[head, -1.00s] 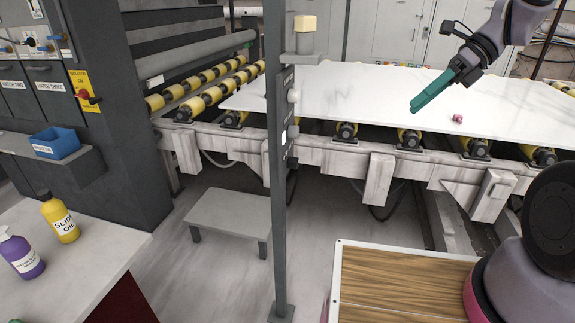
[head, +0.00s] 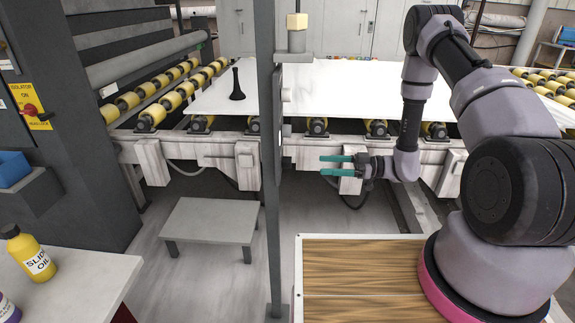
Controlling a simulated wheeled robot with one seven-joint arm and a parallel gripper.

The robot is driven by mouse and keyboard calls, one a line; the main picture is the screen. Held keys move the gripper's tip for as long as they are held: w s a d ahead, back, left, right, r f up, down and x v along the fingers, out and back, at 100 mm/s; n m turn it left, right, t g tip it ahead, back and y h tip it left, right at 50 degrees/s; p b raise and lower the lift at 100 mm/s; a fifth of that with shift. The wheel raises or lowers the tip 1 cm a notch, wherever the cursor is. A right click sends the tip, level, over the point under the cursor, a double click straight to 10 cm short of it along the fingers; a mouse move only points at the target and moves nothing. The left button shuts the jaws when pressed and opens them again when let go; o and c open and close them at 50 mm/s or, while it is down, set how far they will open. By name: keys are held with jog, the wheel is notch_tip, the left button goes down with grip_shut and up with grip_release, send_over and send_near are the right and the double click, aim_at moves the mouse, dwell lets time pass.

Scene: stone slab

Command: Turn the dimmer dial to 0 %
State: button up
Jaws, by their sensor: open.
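A grey upright post (head: 267,160) stands in the middle of the head view, with a narrow dark control panel (head: 277,125) on its right side. The panel is seen almost edge-on. A small pale knob-like part (head: 285,93) shows at its edge, but I cannot tell whether it is the dimmer dial, and no setting is readable. My gripper (head: 322,165) is to the right of the post, lower than the knob-like part. Its two teal fingers point left, are apart with nothing between them, and do not touch the post.
A white stone slab (head: 340,90) lies on yellow rollers behind the post, with a black flared object (head: 237,84) on it. A low grey step (head: 210,220) stands left of the post. A yellow oil bottle (head: 28,252) stands on a bench at left.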

aim_at(287, 162)
jog(key=a, duration=1)
jog(key=shift+w+a, duration=0.15)
jog(key=shift+a, duration=0.25)
grip_shut()
jog(key=shift+n, duration=0.4)
jog(key=n, duration=2.3)
jog(key=shift+w+d+r, duration=0.1)
jog(key=shift+w+r, duration=0.15)
jog(key=shift+r, duration=0.05)
